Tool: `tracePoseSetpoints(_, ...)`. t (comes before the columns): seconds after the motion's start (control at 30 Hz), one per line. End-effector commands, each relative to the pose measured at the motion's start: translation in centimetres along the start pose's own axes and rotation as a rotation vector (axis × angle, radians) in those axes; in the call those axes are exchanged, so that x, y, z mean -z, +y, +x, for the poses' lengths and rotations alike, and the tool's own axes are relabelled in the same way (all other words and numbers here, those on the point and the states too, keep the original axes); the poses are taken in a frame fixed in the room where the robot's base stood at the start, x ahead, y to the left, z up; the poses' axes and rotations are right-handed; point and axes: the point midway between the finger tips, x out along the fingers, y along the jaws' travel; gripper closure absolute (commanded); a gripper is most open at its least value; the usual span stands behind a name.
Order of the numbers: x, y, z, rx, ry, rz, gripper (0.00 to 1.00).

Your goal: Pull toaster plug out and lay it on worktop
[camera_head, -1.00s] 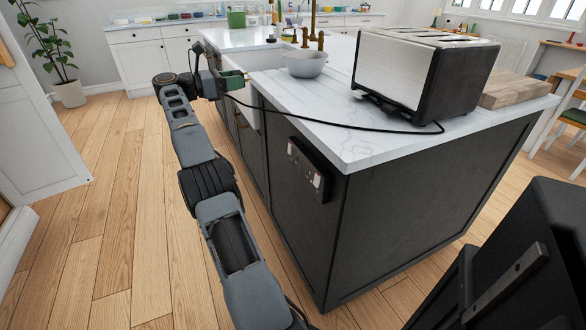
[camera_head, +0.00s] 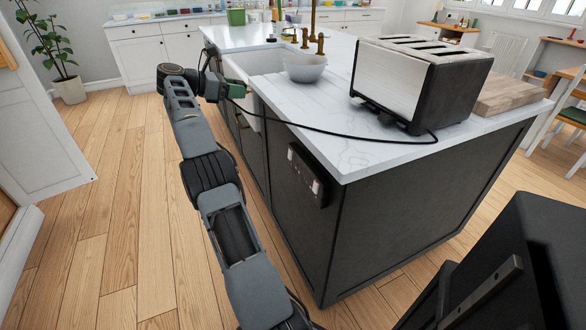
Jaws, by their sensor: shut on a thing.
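The silver and black toaster (camera_head: 400,78) stands on the white marble worktop (camera_head: 385,156). Its black cord (camera_head: 330,133) leaves the toaster's base, crosses the worktop and its left edge, and runs up to my gripper (camera_head: 239,89). My gripper is shut on the toaster plug at the cord's end, beside the island's left edge near the sink. The plug is too small and too covered by the gripper to make out. The black socket box (camera_head: 307,176) on the island's dark side has no cord running to it.
A grey bowl (camera_head: 305,67) stands behind the toaster's left side, near a brass tap (camera_head: 312,30) and the white sink (camera_head: 236,70). A wooden board (camera_head: 508,95) lies right of the toaster. The worktop in front of the bowl is clear except for the cord.

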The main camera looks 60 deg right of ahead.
Motion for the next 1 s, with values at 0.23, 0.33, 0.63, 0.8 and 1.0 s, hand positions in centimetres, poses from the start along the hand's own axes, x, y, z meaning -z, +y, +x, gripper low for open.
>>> tracePoseSetpoints(0.23,-0.3,0.0,0.9,0.001,-0.001,0.0,0.9)
tracePoseSetpoints(0.33,-0.5,0.0,1.6,0.001,-0.001,0.001,0.9)
tracePoseSetpoints(0.63,-1.2,0.0,3.8,0.001,-0.001,0.0,0.9)
tracePoseSetpoints(0.8,-1.6,0.0,5.0,0.001,-0.001,0.0,0.9)
tracePoseSetpoints(1.0,-2.1,0.0,6.3,0.001,-0.001,0.0,0.9)
